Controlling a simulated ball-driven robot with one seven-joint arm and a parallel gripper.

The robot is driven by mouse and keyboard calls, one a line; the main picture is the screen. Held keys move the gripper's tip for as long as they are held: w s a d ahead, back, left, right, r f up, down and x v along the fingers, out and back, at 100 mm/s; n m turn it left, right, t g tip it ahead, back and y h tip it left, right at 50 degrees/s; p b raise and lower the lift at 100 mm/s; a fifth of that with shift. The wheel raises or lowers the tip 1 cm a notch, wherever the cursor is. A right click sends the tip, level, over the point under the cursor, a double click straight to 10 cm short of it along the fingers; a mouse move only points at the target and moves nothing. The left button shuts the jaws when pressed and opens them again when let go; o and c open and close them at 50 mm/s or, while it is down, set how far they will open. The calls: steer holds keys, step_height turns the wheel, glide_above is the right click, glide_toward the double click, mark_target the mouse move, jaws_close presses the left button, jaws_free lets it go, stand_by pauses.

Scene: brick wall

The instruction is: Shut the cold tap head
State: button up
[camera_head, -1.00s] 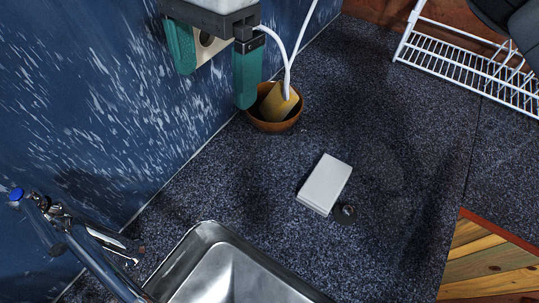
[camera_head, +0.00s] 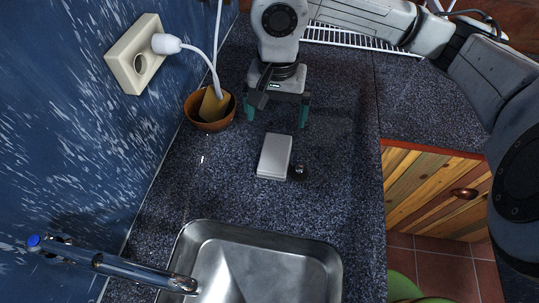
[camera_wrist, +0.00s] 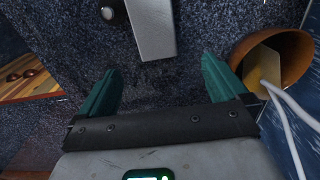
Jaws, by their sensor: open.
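The tap (camera_head: 125,267) is a chrome fixture at the lower left in the head view, by the blue wall, with its spout reaching over the sink. A blue-capped tap head (camera_head: 35,241) sits at its left end. I cannot tell how far it is turned. My gripper (camera_head: 278,122) points down over the counter behind the sink, well apart from the tap. Its two green fingers are spread and empty, as the wrist view (camera_wrist: 160,75) also shows. The tap is not in the wrist view.
A steel sink (camera_head: 185,245) lies in front. A white box (camera_head: 274,157) and a small dark round item (camera_head: 299,171) lie below my gripper. A bowl with a sponge (camera_head: 209,124) stands by the wall, under a socket (camera_head: 121,62) with a plugged-in white cable. The counter's right side is clear.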

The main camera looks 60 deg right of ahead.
glide_above(277, 142)
steer(key=f, duration=0.4)
steer(key=shift+w+f, duration=0.2)
steer(key=shift+s+f+p, duration=0.2)
steer(key=shift+f+p, duration=0.7)
steer(key=shift+f, duration=1.85)
steer(key=c, duration=1.1)
steer(key=shift+r, duration=0.15)
